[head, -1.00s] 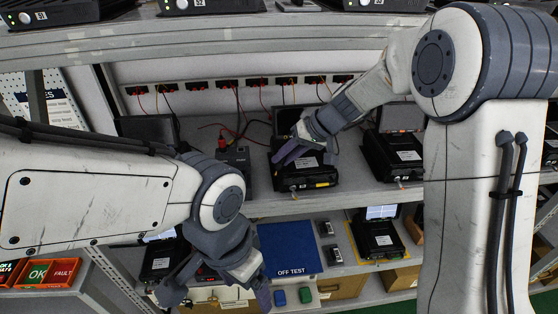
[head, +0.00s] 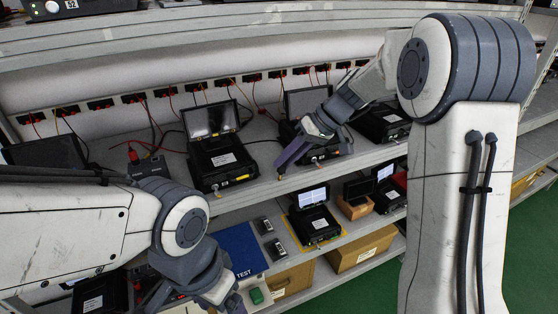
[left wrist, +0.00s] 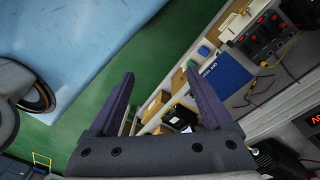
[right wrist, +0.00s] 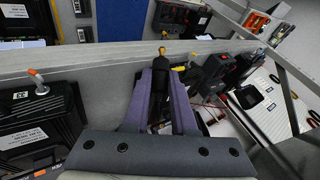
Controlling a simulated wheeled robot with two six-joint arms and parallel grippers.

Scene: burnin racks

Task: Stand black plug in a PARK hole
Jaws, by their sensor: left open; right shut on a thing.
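My right gripper (head: 285,165) is in front of the upper shelf's devices, near the shelf's front edge. In the right wrist view its purple fingers (right wrist: 162,72) are shut on the black plug (right wrist: 160,88), a dark body with a brass-coloured tip pointing away from the wrist. The plug is too small to make out in the head view. My left gripper (head: 193,304) is low at the left, by the lower shelf. In the left wrist view its fingers (left wrist: 158,85) are wide apart with nothing between them.
Open black test units (head: 222,160) and (head: 385,127) stand on the upper shelf, with red and black wires behind. The lower shelf holds a blue mat (head: 240,248), another unit (head: 313,222) and small dark boxes (head: 274,248). The green floor (head: 370,293) is clear.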

